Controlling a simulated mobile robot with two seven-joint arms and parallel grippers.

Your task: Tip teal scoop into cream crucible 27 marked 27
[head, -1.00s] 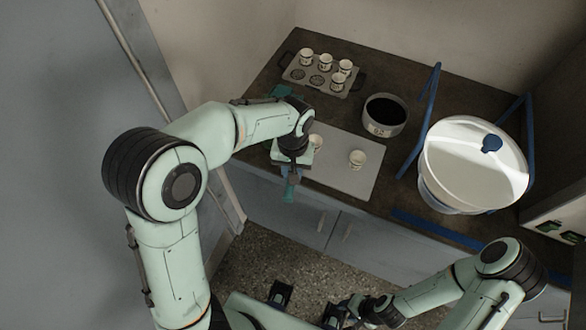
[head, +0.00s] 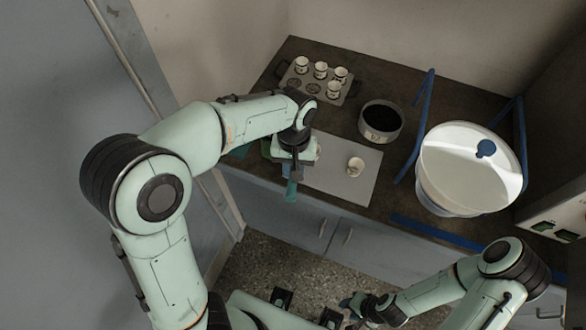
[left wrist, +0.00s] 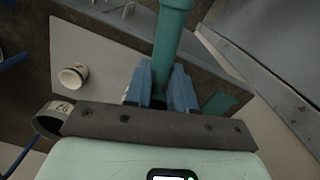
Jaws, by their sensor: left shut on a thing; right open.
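My left gripper (head: 293,172) is above the front left of the grey mat (head: 335,190). It is shut on the teal scoop (head: 291,190); its handle (left wrist: 171,30) runs up from between the blue jaws in the left wrist view. The scoop's bowl and contents are hidden. A cream crucible (head: 355,166) stands on the mat, to the right of the gripper; it also shows in the left wrist view (left wrist: 74,77), its marking too small to read. A second cream crucible is almost wholly hidden behind the left gripper. My right gripper (head: 350,303) is open, low in front of the counter.
A grey rack (head: 325,94) with several cream crucibles stands at the back. A dark round pot (head: 381,121) is right of it.

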